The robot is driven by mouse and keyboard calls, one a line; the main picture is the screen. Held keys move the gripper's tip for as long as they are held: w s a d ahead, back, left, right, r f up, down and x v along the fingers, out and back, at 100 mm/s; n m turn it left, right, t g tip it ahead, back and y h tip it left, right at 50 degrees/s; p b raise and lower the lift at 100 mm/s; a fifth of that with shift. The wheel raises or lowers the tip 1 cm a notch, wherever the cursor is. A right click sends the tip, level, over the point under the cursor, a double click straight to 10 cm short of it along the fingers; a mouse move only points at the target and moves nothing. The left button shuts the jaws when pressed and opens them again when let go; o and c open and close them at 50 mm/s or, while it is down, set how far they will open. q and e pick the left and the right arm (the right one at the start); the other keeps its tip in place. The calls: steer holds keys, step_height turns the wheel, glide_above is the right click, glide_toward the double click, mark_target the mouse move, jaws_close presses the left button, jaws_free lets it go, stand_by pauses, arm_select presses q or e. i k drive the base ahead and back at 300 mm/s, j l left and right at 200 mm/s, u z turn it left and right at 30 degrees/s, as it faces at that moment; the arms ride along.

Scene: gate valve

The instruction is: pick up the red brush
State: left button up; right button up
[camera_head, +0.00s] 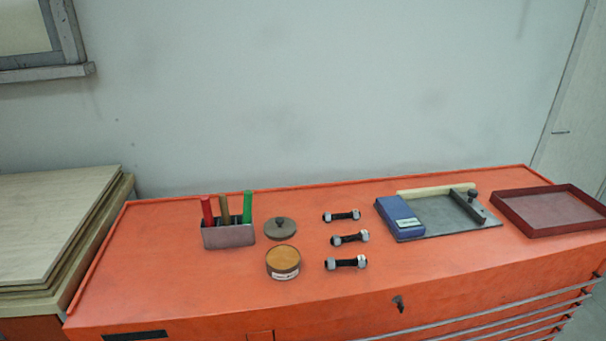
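A red handle, seemingly the red brush (207,211), stands upright in a small grey metal holder (229,237) on the left part of the orange cabinet top. Its lower end is hidden inside the holder. A brown handle (225,209) and a green handle (247,206) stand beside it in the same holder, to its right. Neither of my grippers shows in the head view.
The orange cabinet (150,270) also bears a round lid (281,228), an open round tin (283,262), several bolts (347,238), a blue box (399,214) on a grey plate and a dark red tray (553,210). Stacked boards (50,220) stand left. The cabinet top's left end is clear.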

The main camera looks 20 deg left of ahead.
mark_target(205, 199)
steer(key=u, duration=1.3)
